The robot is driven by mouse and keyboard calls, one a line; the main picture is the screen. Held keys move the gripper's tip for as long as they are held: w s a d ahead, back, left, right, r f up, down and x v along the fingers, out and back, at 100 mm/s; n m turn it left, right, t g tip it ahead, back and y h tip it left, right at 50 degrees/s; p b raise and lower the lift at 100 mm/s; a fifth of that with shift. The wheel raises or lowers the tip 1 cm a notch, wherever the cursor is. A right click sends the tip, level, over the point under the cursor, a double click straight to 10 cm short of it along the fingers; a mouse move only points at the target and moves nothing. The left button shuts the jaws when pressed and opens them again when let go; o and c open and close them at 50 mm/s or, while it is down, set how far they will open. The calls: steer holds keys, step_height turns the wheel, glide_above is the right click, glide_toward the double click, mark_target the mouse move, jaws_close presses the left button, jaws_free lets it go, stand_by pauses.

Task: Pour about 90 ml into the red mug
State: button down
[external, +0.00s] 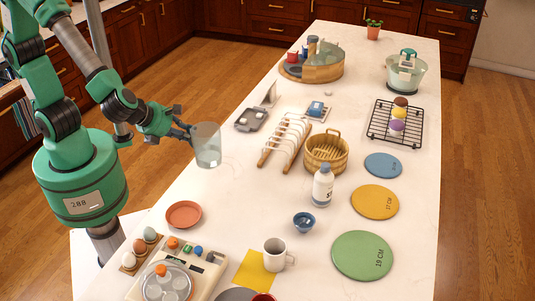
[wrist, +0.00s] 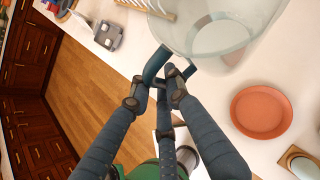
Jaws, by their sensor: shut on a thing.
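My gripper (external: 186,132) is shut on the handle of a clear jug (external: 208,146) and holds it above the left edge of the counter. In the wrist view the jug (wrist: 225,40) is at the top, with the fingers (wrist: 170,76) closed at its handle. How much liquid it holds is hard to tell. A red rim (external: 264,297), perhaps the red mug, shows at the bottom edge of the external view, mostly cut off. Another red cup-like thing (external: 293,57) stands in the round wooden tray (external: 325,73) at the back.
A white mug (external: 274,253) stands by a yellow cloth (external: 253,270). A blue bowl (external: 304,222), white bottle (external: 322,186), wooden basket (external: 326,153) and white rack (external: 286,140) stand mid-counter.

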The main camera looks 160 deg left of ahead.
steer(key=w+a+r+m+t+p, duration=0.15)
steer(key=w+a+m+t, duration=0.35)
steer(key=w, duration=0.7)
steer(key=w+a+r+m+t+h+p, duration=0.1)
steer(key=w+a+m+p, duration=0.2)
steer(key=w+a, duration=0.7)
steer(key=w+a+r+m+t+p, duration=0.1)
steer(key=w+a+m+t+p, duration=0.25)
steer(key=w, duration=1.05)
steer(key=w+a+f+m+t+h+p, duration=0.2)
steer(key=w+a+f+m+h, duration=0.2)
steer(key=w+f+m, duration=0.2)
steer(key=shift+d+x, duration=0.35)
steer(key=shift+x, duration=1.7)
steer(key=shift+w+m, duration=0.15)
steer(key=shift+m, duration=0.1)
steer(key=shift+w+d+r, duration=0.15)
